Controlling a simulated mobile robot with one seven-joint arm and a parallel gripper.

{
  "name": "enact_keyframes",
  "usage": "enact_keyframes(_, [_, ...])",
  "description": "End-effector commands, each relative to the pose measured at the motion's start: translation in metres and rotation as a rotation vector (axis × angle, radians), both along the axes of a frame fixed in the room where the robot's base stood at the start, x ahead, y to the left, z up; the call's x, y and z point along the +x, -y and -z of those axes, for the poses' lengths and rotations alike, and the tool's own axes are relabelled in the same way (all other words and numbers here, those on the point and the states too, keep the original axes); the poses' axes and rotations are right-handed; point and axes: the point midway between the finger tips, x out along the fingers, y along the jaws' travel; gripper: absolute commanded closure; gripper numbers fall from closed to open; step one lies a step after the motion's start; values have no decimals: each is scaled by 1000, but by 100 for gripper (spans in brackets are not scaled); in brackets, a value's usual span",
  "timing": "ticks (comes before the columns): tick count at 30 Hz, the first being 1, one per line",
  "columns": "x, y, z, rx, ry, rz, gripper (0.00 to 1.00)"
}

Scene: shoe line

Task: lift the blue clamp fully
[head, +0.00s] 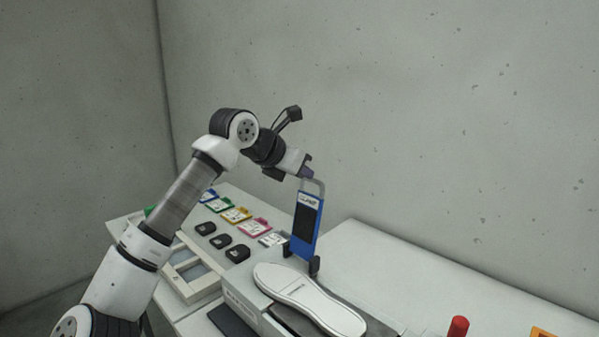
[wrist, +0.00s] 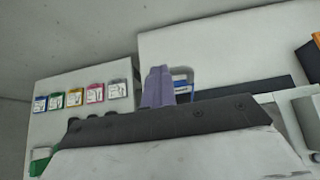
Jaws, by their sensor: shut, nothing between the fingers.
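The blue clamp (head: 306,225) stands steeply upright, leaning slightly, behind a white shoe sole (head: 308,298), with dark brackets at its foot. A grey loop handle tops it. My gripper (head: 306,172) is at the handle's upper left, its fingers together with nothing between them. In the wrist view the closed fingers (wrist: 158,88) are just left of the handle and a small blue part of the clamp (wrist: 183,86). I cannot tell whether they touch the handle. The rest of the clamp is hidden there behind my gripper's body.
Several coloured cards (head: 237,215) and black blocks (head: 221,241) lie left of the clamp. A shallow tray (head: 205,287) is in front of them. A red cylinder (head: 458,327) stands at lower right. The table surface (head: 400,265) right of the clamp is clear.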

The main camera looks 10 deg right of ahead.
Motion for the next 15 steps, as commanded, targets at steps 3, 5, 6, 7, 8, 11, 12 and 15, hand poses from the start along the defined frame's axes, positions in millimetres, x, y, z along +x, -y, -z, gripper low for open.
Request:
enact_keyframes(3, [1, 5, 0, -4, 5, 5, 100])
enact_keyframes(5, [1, 5, 0, -4, 5, 5, 100])
enact_keyframes(6, [1, 5, 1, -4, 4, 6, 100])
enact_keyframes(7, [0, 5, 1, -3, 3, 6, 100])
enact_keyframes(8, [0, 5, 1, -3, 3, 6, 100])
enact_keyframes(11, [0, 4, 1, -1, 1, 5, 100])
enact_keyframes(12, [0, 4, 1, -1, 1, 5, 100])
enact_keyframes(15, [0, 3, -5, 0, 0, 5, 100])
